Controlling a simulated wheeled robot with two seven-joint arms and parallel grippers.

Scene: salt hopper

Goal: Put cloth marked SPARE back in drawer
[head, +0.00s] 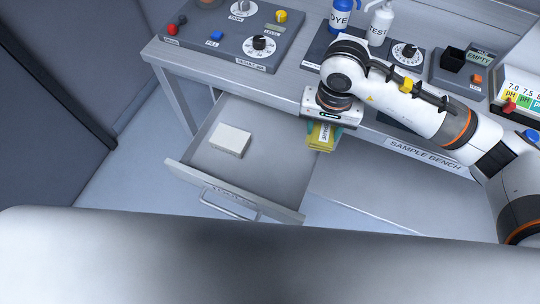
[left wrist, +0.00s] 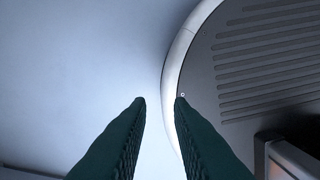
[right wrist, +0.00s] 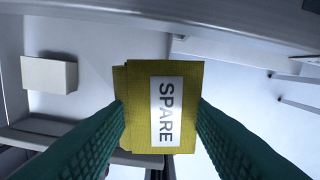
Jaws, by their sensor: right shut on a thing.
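The yellow folded cloth with a white SPARE label (right wrist: 192,110) is between the fingers of my right gripper (right wrist: 160,112), which is shut on it. In the head view the cloth (head: 321,137) hangs below my right gripper (head: 325,124), just right of the open drawer (head: 270,182). The drawer is pulled out under the bench and holds a pale block (head: 231,141); the block also shows in the right wrist view (right wrist: 48,75). My left gripper (left wrist: 160,99) is open and empty in the left wrist view, with a grey ribbed surface beside it.
The sample bench (head: 290,88) carries a control panel (head: 232,32) with knobs, a blue DYE bottle (head: 340,17), a white TEST bottle (head: 379,24) and a meter (head: 479,57). The drawer has bare floor around the pale block.

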